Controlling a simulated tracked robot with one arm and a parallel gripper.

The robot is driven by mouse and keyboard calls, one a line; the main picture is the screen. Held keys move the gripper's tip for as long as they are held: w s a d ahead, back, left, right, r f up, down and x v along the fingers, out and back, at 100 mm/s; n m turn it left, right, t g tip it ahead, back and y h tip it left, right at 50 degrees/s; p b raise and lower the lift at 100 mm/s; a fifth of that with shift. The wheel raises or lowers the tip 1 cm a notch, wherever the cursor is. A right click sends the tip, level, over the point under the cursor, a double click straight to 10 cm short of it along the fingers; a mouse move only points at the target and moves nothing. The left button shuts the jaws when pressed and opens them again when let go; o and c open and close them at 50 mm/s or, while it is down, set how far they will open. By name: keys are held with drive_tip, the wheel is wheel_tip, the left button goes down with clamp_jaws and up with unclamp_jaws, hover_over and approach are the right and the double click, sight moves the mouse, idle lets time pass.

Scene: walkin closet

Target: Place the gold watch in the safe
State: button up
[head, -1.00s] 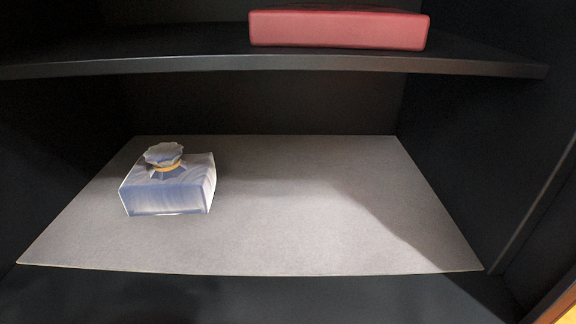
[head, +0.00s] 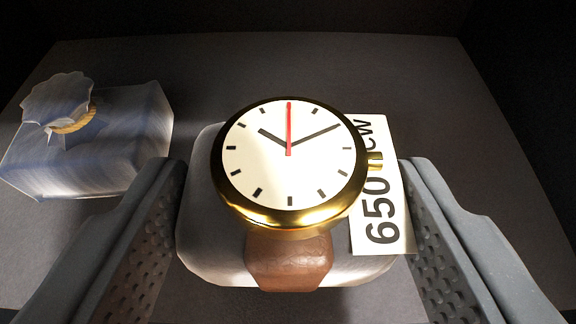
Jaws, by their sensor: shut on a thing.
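The gold watch (head: 288,165) has a white face, a gold rim and a brown strap, and sits on a pale cushion (head: 205,235) with a white tag. My gripper (head: 294,168) is shut on it, with one grey finger on each side of the cushion. The watch is over the grey mat (head: 300,55) on the floor of the dark safe (head: 530,110). I cannot tell whether the cushion touches the mat, as its underside is hidden.
A blue-and-white wrapped box (head: 110,140) with a gathered top stands on the mat to the left, close to my left finger. The mat behind and right of the watch is bare. Dark walls close off the back and right.

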drive_tip(key=shift+s+f, duration=0.1)
drive_tip(key=shift+f, duration=0.5)
drive_tip(key=shift+f, duration=0.2)
drive_tip(key=o, duration=1)
drive_tip(key=shift+o, duration=0.2)
drive_tip(key=shift+r, duration=0.3)
drive_tip(key=v, duration=1.2)
drive_tip(key=shift+d+f, duration=0.1)
